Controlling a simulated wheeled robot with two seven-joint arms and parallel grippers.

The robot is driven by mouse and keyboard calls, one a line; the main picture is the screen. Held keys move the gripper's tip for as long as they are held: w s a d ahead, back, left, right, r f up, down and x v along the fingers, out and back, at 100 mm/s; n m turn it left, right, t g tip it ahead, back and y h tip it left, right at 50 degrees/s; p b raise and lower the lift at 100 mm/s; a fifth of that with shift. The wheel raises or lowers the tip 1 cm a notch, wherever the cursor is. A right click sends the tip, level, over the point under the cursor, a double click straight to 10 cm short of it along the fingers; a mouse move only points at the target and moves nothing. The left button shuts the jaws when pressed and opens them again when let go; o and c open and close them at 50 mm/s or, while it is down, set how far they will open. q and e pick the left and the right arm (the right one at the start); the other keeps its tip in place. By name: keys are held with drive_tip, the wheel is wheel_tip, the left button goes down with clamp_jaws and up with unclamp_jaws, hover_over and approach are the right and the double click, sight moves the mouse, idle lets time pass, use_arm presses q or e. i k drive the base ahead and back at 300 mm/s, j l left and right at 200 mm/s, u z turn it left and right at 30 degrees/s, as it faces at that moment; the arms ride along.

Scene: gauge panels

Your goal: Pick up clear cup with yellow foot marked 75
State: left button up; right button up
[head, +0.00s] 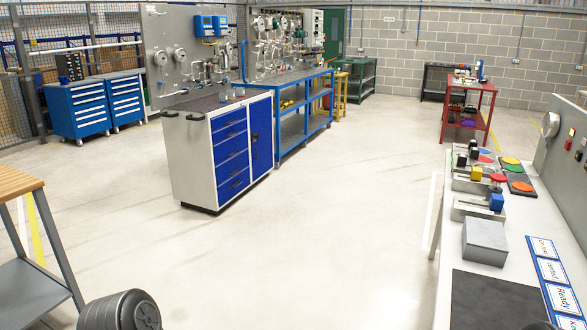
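I cannot make out a clear cup with a yellow foot, or a mark 75, anywhere in the head view. Small items stand on top of the white cabinet with blue drawers (219,150), too small to tell apart. Neither of my grippers can be made out in this view.
A bench (502,233) along the right holds a grey box (485,242), a black mat (497,301), coloured discs and white cards. A red table (468,110) stands behind it. A wood-topped table (16,182) is at left. The middle floor is clear.

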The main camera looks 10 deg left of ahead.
sight(230, 93)
drive_tip(key=i+j+u, duration=0.2)
drive_tip(key=i, duration=0.2)
drive_tip(key=i+j+u, duration=0.2)
drive_tip(key=i, duration=0.2)
drive_tip(key=i+j+u, duration=0.2)
drive_tip(key=i, duration=0.2)
drive_tip(key=i+l+z, duration=0.1)
drive_tip(key=i+z, duration=0.25)
drive_tip(key=i, duration=0.15)
drive_tip(key=i+z, duration=0.35)
drive_tip(key=i+j+z, duration=0.35)
drive_tip(key=i, duration=0.25)
drive_tip(key=i+l, duration=0.1)
drive_tip(key=i, duration=0.55)
drive_tip(key=i+l, duration=0.1)
drive_tip(key=i, duration=0.55)
drive_tip(key=i+l, duration=0.1)
drive_tip(key=i, duration=0.6)
drive_tip(key=i+u, duration=0.95)
drive_tip(key=i+l+u, duration=0.25)
drive_tip(key=u, duration=0.2)
drive_tip(key=i+l+u, duration=0.45)
drive_tip(key=k, duration=0.1)
